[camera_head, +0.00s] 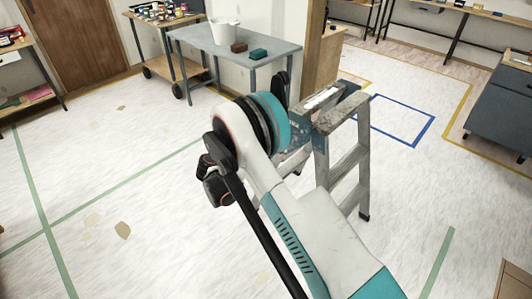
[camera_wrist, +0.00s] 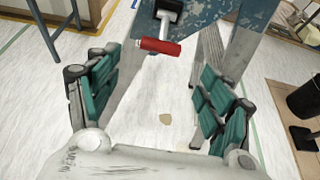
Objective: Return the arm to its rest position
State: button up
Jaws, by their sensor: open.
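My gripper (camera_wrist: 160,72) shows in the wrist view with its two green-padded fingers spread wide and nothing between them. In the head view my white and teal arm reaches up across the middle, and its joint hides most of the gripper. A worn stepladder with blue-grey paint (camera_head: 345,125) stands just beyond and to the right of the arm. Its blue top (camera_wrist: 205,12) also shows in the wrist view, beyond the fingers. A red roller with a black part (camera_wrist: 160,46) appears in front of the ladder there; whether it touches the ladder is unclear.
A grey table (camera_head: 225,45) holds a white bucket (camera_head: 224,31), a brown block (camera_head: 239,47) and a green block (camera_head: 259,55). A dark cabinet (camera_head: 497,105) is at right. Floor at left is mostly clear.

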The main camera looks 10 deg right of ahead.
jog(key=shift+s+a+r, duration=0.2)
jog(key=shift+s+a, duration=0.15)
jog(key=shift+a, duration=0.1)
jog(key=s+d+r+m+g+y, duration=0.1)
jog(key=s+d+r+m+y, duration=0.35)
jog(key=r, duration=0.65)
jog(key=s+d+r+m+g+y, duration=0.1)
jog(key=s+d+r+m, duration=0.45)
jog(key=r, duration=0.65)
jog(key=s+r+m+y, duration=0.2)
jog(key=s+m, duration=0.5)
jog(key=s, duration=0.8)
jog(key=s+r+m+t+y, duration=0.1)
jog(key=s+r+m+y, duration=0.1)
jog(key=s+m, duration=0.6)
jog(key=s+y, duration=0.1)
jog(key=s, duration=0.6)
jog(key=shift+a+r, duration=0.15)
jog(key=shift+a, duration=0.15)
